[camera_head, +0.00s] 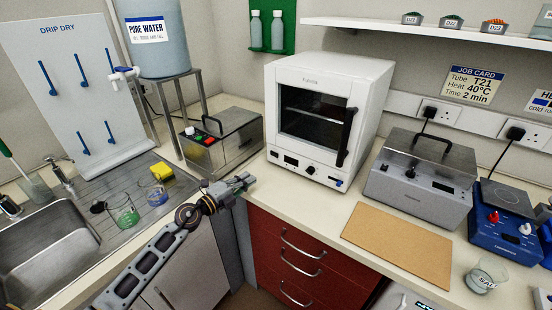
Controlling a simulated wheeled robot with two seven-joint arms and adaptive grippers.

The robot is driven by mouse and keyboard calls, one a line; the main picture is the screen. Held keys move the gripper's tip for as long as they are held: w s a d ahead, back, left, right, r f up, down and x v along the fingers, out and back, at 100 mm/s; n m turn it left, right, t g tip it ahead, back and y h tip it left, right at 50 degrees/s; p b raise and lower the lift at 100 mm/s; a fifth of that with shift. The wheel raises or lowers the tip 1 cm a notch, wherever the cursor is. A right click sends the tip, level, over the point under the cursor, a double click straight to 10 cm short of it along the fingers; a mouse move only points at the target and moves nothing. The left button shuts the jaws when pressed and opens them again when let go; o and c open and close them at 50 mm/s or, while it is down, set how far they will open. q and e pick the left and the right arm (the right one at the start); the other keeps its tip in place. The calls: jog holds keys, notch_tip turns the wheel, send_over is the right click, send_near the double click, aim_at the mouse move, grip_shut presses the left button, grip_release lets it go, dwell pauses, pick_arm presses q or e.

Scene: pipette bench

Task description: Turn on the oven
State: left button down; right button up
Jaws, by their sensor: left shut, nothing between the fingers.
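The white oven (322,72) stands on the counter in the middle. Its door, with a dark window (312,115) and a black upright handle (347,137), is shut. Below the door is a front strip with a small dark display (291,161), a dark knob (310,170) and a small blue part (338,183) at the right end. I cannot tell whether the oven is lit or running. My left gripper (247,181) is shut and empty, in front of the counter edge and left of the oven's front strip, apart from it. My right gripper is not in view.
A grey box with red and green buttons (235,140) stands left of the oven. A grey lidded bath (418,185) and a brown board (400,242) are to the right. The sink (45,250) and a glass beaker (123,212) are at left. Red drawers (300,255) lie below the counter.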

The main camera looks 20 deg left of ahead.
aim_at(281, 157)
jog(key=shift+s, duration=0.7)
pick_arm(q)
jog(key=shift+w, duration=0.15)
jog(key=shift+x, duration=6.35)
jog(key=shift+w+d+b, duration=0.25)
jog(key=shift+w+b, duration=0.05)
jog(key=shift+w, duration=0.15)
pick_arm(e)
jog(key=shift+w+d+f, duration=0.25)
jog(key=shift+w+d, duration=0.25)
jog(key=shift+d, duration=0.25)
